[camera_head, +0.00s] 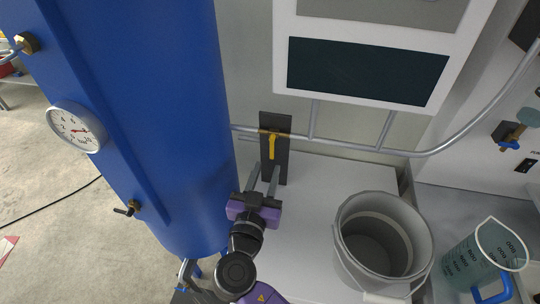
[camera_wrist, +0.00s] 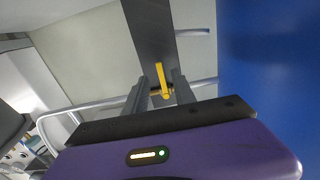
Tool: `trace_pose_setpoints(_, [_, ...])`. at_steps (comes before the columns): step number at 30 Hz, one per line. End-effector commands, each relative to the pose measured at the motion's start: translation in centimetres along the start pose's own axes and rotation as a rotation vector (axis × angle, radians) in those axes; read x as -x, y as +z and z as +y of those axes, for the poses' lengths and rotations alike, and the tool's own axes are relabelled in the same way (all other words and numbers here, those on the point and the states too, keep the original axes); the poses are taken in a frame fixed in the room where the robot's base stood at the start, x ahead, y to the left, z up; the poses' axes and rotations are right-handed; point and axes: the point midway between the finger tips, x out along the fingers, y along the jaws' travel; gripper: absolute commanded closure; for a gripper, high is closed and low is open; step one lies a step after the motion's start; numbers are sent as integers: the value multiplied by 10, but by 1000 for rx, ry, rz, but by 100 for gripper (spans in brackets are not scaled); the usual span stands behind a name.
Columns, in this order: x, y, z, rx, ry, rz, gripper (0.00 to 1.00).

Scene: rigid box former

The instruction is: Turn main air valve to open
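The main air valve has a yellow lever (camera_head: 272,146) in front of a dark upright plate (camera_head: 281,170), on a grey pipe beside the blue tank. In the head view the lever hangs down, across the pipe's line. My gripper (camera_head: 265,170) is open and empty, just below and in front of the lever. In the wrist view the yellow lever (camera_wrist: 160,76) shows between the two grey fingers of my gripper (camera_wrist: 160,82), with gaps on both sides. I cannot tell whether the fingertips reach as far as the lever.
The blue tank (camera_head: 180,110) with a round gauge (camera_head: 75,128) stands close on the left. A grey bucket (camera_head: 350,245) and a clear measuring jug (camera_head: 468,262) stand at the right. A panel with a dark screen (camera_head: 365,70) is above. The white surface between gripper and bucket is clear.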

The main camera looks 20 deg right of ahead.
Motion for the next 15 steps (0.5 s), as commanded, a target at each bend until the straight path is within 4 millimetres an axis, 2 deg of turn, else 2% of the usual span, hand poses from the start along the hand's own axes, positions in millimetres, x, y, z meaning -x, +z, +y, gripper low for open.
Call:
trace_pose_setpoints(6, [-34,-3,0,0,2,0,68])
trace_pose_setpoints(15, [-50,0,0,0,-1,-1,68])
